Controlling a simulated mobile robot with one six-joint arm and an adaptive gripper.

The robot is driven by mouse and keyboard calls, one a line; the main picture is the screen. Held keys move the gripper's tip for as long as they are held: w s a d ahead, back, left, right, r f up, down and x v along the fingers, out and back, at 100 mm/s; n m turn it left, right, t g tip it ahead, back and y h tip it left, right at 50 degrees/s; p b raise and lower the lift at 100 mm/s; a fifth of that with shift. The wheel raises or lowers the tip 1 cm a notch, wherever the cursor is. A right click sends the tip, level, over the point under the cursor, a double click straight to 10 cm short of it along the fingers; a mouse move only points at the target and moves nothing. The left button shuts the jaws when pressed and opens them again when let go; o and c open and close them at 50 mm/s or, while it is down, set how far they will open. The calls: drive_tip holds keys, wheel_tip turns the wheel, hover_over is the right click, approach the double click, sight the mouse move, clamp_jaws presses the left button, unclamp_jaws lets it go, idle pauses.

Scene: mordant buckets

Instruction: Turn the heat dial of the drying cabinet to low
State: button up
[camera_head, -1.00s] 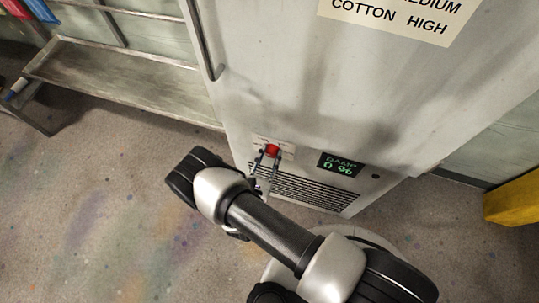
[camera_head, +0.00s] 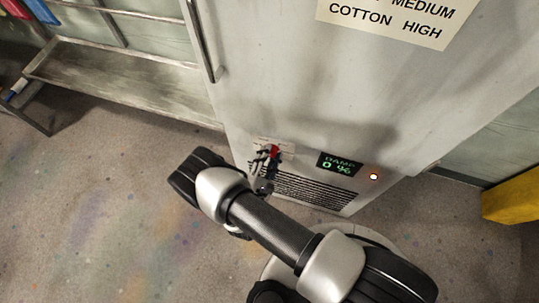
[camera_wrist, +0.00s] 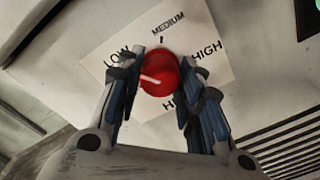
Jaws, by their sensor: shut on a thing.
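The red heat dial (camera_wrist: 158,76) has a white pointer mark and sits on a pale card (camera_wrist: 204,35) printed LOW, MEDIUM and HIGH. In the wrist view the mark points left and slightly up, toward the LOW side; the left finger covers part of that side. My gripper (camera_wrist: 165,79) is shut on the dial, one finger at each side. In the head view the dial (camera_head: 275,149) is partly hidden by my gripper (camera_head: 267,158), low on the front of the drying cabinet (camera_head: 300,85).
A green-lit display (camera_head: 340,164) reading DAMP and a glowing orange lamp (camera_head: 373,176) are right of the dial. A vent grille (camera_head: 310,190) lies below. A notice (camera_head: 400,18) is above. A metal rack (camera_head: 120,85) stands left; a yellow object (camera_head: 512,200) is at right.

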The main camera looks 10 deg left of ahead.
idle(0.5)
drive_tip(key=o, duration=1.1)
drive_tip(key=shift+c, duration=0.2)
drive_tip(key=shift+s, duration=0.1)
drive_tip(key=s+a, duration=0.1)
drive_tip(key=s, duration=1)
drive_tip(key=shift+s+r, duration=0.15)
drive_tip(key=shift+s, duration=0.25)
